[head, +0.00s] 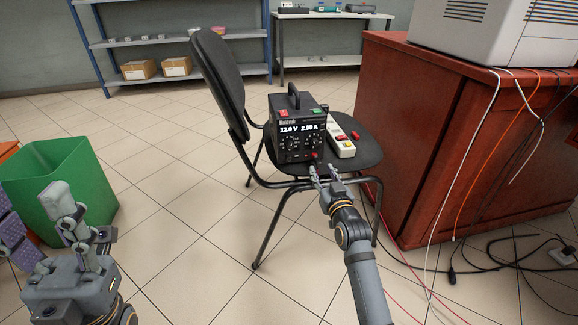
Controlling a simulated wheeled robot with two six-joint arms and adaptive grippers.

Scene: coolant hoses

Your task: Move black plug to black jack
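A black power supply (301,127) with a lit display stands on the chair seat. Its jacks sit low on the front face. A red one shows there, but I cannot clearly make out the black jack. My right gripper (324,172) is just in front of the lower front of the supply, its fingers apart. I cannot make out a plug between them. My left gripper (45,225) is at the lower left, its fingers spread, away from the supply. No black plug is clearly identifiable; a small black piece (452,276) on a cable lies on the floor at the right.
A white power strip (341,137) lies beside the supply on the black chair (366,152). A red cabinet (480,150) stands to the right, with cables hanging down. A green bin (62,180) is at the left. The floor between bin and chair is clear.

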